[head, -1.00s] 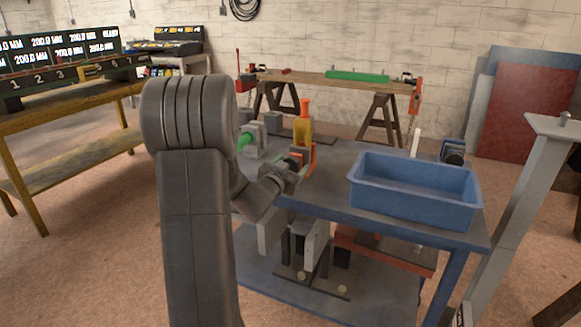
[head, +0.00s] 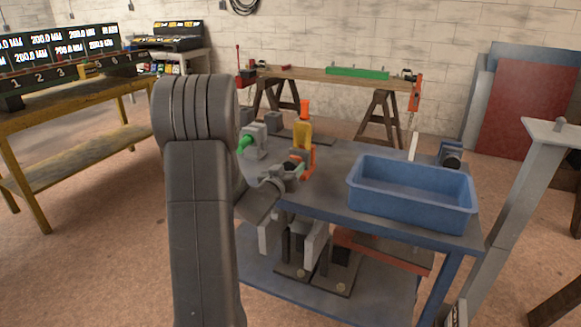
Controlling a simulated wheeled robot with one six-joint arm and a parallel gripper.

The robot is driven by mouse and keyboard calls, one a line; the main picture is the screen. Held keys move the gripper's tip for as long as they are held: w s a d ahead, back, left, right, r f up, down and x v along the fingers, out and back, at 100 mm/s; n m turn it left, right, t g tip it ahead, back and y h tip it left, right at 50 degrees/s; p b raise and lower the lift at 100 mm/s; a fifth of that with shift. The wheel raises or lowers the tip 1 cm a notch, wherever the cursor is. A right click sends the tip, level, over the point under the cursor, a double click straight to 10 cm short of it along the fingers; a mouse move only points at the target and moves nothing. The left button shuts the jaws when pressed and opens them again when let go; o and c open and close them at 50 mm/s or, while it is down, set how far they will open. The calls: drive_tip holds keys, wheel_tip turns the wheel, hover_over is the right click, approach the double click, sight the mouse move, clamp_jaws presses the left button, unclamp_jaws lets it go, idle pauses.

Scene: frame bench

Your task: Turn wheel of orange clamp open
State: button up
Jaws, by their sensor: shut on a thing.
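The orange clamp (head: 311,161) stands on the blue bench beside a yellow block (head: 302,134) with an orange top. My gripper (head: 293,167) reaches in from the left and front, low over the bench. Its jaws are shut on the clamp's wheel, at the clamp's near left side. The wheel is mostly hidden by the jaws, so how far it is turned cannot be told. My large grey arm fills the left middle of the head view and hides the bench's left end.
A blue bin (head: 410,212) stands on the bench to the right of the clamp. A grey device with a green part (head: 244,143) is just left of the clamp. A grey post (head: 515,190) rises at right. Bench top between clamp and bin is clear.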

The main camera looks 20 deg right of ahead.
drive_tip(key=o, duration=1)
drive_tip(key=shift+c, duration=0.2)
drive_tip(key=v, duration=1.3)
drive_tip(key=shift+s+a, duration=0.25)
drive_tip(key=shift+a, duration=0.1)
